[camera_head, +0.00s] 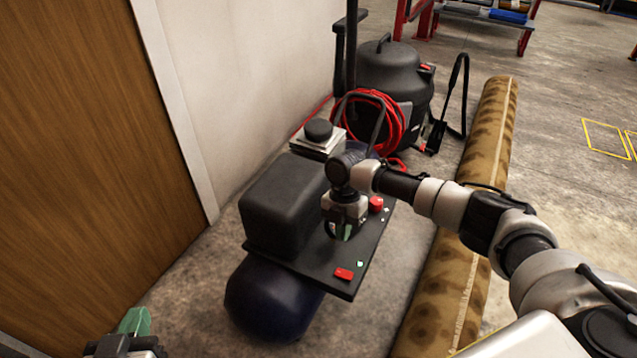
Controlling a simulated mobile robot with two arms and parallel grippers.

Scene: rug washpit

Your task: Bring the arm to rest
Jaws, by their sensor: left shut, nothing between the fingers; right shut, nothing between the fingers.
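My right arm (435,200) reaches in from the right over a compressor. Its gripper (341,231) points down above the compressor's black top plate (338,282), beside the black motor box (282,205). It is shut and holds nothing. I cannot tell whether its fingertips touch the plate. My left gripper (132,326) shows only partly at the bottom left edge, with a green finger up. It is shut and empty, and the rest of the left arm is out of view.
The compressor's dark blue tank (265,300) sits on the concrete floor near a wooden door (85,110). A black vacuum (395,85) with a red hose (375,122) stands behind. A rolled brown rug (490,130) lies under my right arm. Floor further right is mostly clear.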

